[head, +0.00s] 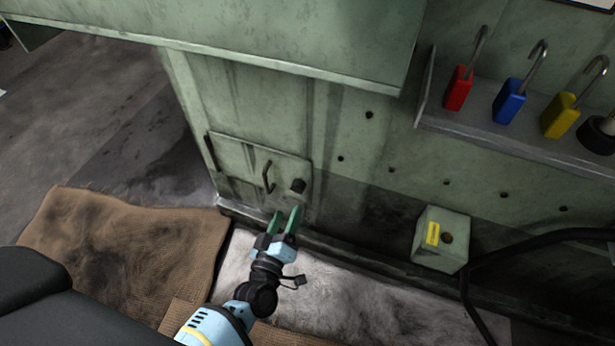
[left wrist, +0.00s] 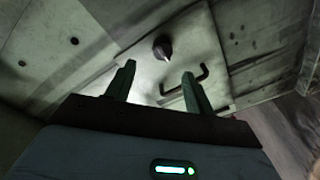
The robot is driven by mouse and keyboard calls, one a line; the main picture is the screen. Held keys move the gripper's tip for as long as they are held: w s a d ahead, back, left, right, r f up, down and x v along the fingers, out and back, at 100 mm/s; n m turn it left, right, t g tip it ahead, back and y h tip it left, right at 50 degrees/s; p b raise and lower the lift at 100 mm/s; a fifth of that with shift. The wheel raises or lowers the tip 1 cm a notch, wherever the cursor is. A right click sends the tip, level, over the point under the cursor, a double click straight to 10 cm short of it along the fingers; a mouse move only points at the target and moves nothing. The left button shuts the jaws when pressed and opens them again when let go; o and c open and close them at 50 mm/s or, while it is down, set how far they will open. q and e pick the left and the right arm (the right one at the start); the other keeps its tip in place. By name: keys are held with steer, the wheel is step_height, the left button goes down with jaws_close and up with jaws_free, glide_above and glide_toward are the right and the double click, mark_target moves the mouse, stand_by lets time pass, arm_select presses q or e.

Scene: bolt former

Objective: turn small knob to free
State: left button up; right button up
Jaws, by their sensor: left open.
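The small black knob (head: 298,186) sits on a square panel (head: 235,153) low on the green machine, right of a bent handle (head: 268,176). In the left wrist view the knob (left wrist: 163,46) shows dark and pointed, beyond the fingers. My left gripper (head: 287,218) is open and empty, just below the knob and apart from it. Its two green fingers also show in the left wrist view (left wrist: 158,85), with the handle (left wrist: 187,83) beyond and partly behind the right finger. My right gripper is not in view.
A small box with a yellow label (head: 441,240) stands out from the machine at right. A shelf (head: 500,140) above holds red (head: 459,88), blue (head: 509,101) and yellow (head: 559,116) padlocks. A black hose (head: 520,250) curves at far right. Brown matting (head: 120,240) covers the floor at left.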

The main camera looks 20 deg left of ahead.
mark_target(296, 192)
arm_select(q)
steer(key=w+b, duration=0.1)
steer(key=w, duration=0.2)
steer(key=w+b, duration=0.1)
steer(key=w, duration=0.2)
steer(key=shift+w+a, duration=0.2)
steer(key=shift+w, duration=0.45)
steer(key=c, duration=0.7)
steer(key=shift+r, duration=0.1)
steer(key=shift+c, duration=1.4)
